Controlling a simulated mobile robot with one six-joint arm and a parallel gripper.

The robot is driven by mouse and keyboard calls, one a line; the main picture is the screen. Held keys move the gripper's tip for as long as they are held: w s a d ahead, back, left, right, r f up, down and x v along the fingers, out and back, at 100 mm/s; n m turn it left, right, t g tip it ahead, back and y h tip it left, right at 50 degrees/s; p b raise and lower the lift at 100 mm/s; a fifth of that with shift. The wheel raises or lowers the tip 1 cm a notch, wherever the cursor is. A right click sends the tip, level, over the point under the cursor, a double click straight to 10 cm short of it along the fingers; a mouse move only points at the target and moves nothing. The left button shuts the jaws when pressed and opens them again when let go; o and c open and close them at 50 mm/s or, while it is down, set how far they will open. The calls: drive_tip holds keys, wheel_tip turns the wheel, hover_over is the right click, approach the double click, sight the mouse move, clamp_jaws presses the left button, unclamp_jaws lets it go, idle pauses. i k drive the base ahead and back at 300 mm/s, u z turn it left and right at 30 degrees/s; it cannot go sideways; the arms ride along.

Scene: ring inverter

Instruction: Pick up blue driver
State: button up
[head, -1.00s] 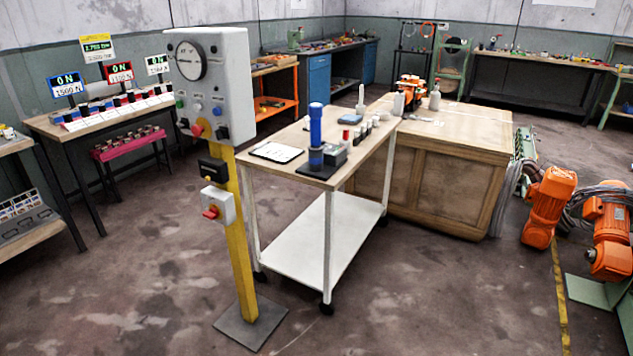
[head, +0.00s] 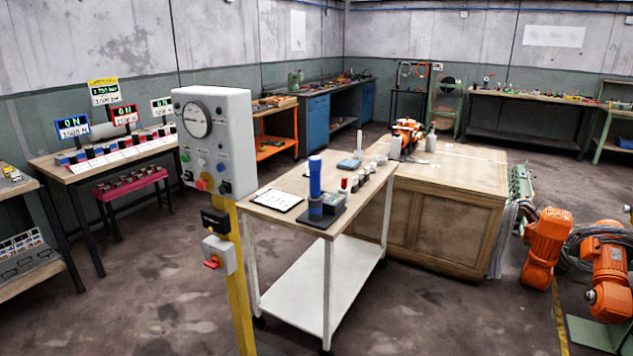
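The blue driver (head: 315,178) is a tall blue cylinder standing upright on the white-legged cart (head: 270,190), near its front edge. Its lower end meets a dark base block (head: 322,216) with a grey part beside it; I cannot tell whether it sits in the block or on it. My gripper is not in view, and nothing is seen touching the driver.
A yellow post with a grey gauge box (head: 215,140) stands left of the cart. A clipboard (head: 276,200) and several small cylinders share the cart top. A wooden crate bench (head: 450,205) adjoins behind right. The floor in front is mostly clear.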

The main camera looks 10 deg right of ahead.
sight(315, 164)
drive_tip(key=k, duration=1.35)
drive_tip(key=u, duration=0.45)
drive_tip(key=i, duration=1.25)
drive_tip(key=u, duration=0.8)
drive_tip(key=i, duration=1.05)
drive_tip(key=u, duration=0.2)
